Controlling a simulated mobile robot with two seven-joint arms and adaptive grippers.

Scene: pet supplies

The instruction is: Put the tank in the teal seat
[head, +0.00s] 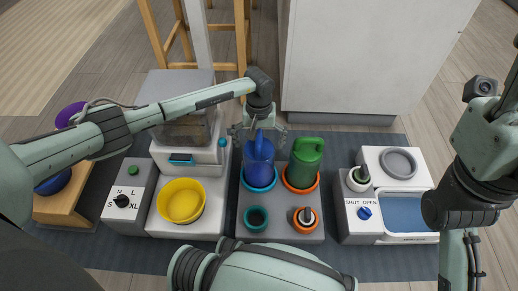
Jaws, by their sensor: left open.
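A blue tank (259,160) with a handle on top stands upright at a teal ring (261,185) on the grey base in the middle. A green tank (305,163) with a handle stands beside it at an orange ring (300,184). A smaller teal ring (257,218) with a dark opening is in front of the blue tank. My left gripper (259,132) is open around the upper part of the blue tank, its fingers on either side of the handle. Whether they touch it is not clear. My right gripper is not in view.
An orange ring with a dark-topped part (305,217) sits front right on the base. Left are a white feeder, a yellow bowl (181,200) and a dial box (124,201). Right are a SHUT/OPEN box (362,213) and a blue basin (409,224). A white cabinet (370,55) stands behind.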

